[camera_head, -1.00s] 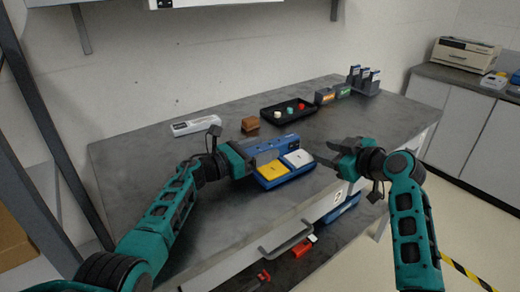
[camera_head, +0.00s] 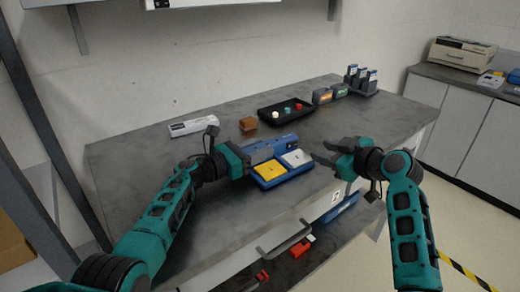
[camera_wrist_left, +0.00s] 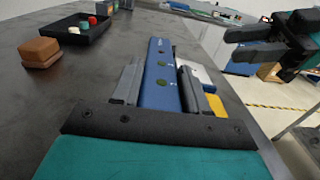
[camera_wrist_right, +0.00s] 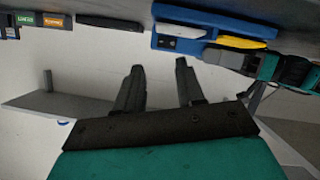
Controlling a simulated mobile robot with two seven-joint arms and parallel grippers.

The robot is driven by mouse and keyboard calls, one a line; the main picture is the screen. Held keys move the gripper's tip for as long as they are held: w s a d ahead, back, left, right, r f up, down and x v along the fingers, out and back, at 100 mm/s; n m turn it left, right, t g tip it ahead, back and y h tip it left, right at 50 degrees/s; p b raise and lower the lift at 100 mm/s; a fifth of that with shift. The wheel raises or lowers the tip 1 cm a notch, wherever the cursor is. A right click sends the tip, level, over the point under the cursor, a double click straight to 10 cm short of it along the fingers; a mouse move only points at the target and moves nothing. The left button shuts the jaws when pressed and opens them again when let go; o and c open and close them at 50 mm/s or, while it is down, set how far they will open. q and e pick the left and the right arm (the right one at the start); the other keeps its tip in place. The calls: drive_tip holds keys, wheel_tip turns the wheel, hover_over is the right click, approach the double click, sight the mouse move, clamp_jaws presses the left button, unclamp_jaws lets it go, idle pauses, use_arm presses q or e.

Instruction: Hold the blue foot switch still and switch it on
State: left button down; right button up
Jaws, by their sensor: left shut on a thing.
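The blue foot switch (camera_head: 286,146) lies on the grey bench top, with a yellow pedal (camera_head: 269,172) and a white pedal (camera_head: 296,158) along its front side. My left gripper (camera_head: 266,151) is shut on its raised blue back part. In the left wrist view that blue housing (camera_wrist_left: 160,92) sits between the two fingers, with a red dot and two dark green dots on top. My right gripper (camera_head: 322,152) is open and empty, just right of the white pedal and apart from it. In the right wrist view the switch (camera_wrist_right: 215,20) shows near the top edge.
A black tray (camera_head: 268,116) with small coloured pieces, a brown block (camera_head: 248,124) and a white box (camera_head: 193,126) stand behind the switch. Small boxes (camera_head: 322,96) and a rack (camera_head: 362,80) are at the far right end. The bench's front edge is close to the switch.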

drive_tip(key=shift+s+d+m, duration=0.1)
drive_tip(key=shift+s+m, duration=0.05)
drive_tip(key=shift+m, duration=0.25)
drive_tip(key=shift+c, duration=1.4)
drive_tip(key=m, duration=0.2)
drive_tip(key=shift+s+d+f+m, duration=0.1)
drive_tip(key=shift+s+d+m, duration=0.1)
drive_tip(key=shift+s+m, duration=0.15)
drive_tip(key=c, duration=0.3)
drive_tip(key=shift+s+d+m, duration=0.1)
drive_tip(key=shift+m, duration=0.75)
clamp_jaws()
drive_tip(key=s+m, duration=0.1)
drive_tip(key=m, duration=0.5)
drive_tip(key=s+d+m, duration=0.1)
drive_tip(key=m, duration=0.4)
drive_tip(key=s+m+t, duration=0.1)
drive_tip(key=s+m, duration=0.1)
drive_tip(key=m, duration=0.4)
drive_tip(key=shift+s+d+m+h, duration=0.1)
drive_tip(key=shift+d+m+h, duration=0.15)
drive_tip(key=shift+m+h, duration=0.05)
